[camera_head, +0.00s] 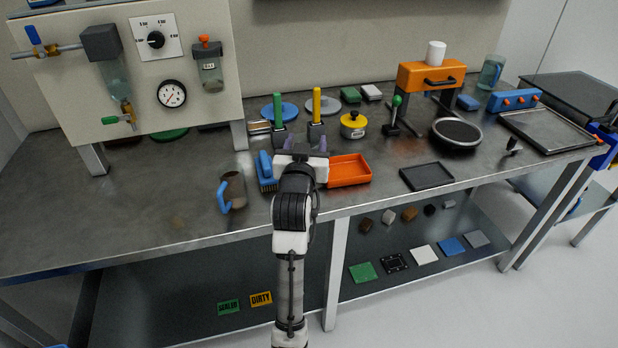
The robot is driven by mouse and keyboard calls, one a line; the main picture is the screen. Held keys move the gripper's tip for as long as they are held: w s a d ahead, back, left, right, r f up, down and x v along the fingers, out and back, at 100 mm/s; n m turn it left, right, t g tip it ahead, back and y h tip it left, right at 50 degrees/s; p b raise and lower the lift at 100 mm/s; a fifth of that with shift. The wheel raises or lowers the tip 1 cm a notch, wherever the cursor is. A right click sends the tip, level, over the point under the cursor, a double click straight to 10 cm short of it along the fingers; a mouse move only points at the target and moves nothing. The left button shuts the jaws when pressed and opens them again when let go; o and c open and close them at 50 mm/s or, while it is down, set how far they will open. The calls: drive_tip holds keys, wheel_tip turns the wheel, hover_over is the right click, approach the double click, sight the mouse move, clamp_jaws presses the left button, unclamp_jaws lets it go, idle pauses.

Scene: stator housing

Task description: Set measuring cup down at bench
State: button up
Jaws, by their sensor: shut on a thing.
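My gripper (306,145) is over the front middle of the bench (130,205), pointing away from the camera, with its purple fingers a little apart. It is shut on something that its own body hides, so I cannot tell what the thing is. A brownish see-through cup with a blue handle (233,190) stands on the bench near the front edge, left of my gripper and apart from it. A clear jug with a bluish tint (491,72) stands at the back right. I cannot tell for sure which vessel is the measuring cup.
A blue brush (266,172) and an orange tray (350,170) flank my gripper. Green (278,109) and yellow (316,107) upright handles stand behind it. A yellow-topped pot (353,125) and a dark tray (427,176) are to the right. The front left of the bench is clear.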

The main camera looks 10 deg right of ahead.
wheel_tip(320, 180, down, 11)
drive_tip(key=shift+f+p, duration=0.15)
drive_tip(key=shift+p, duration=0.4)
drive_tip(key=shift+f, duration=0.2)
drive_tip(key=o, duration=1)
drive_tip(key=shift+o, duration=0.2)
drive_tip(key=shift+r, duration=0.1)
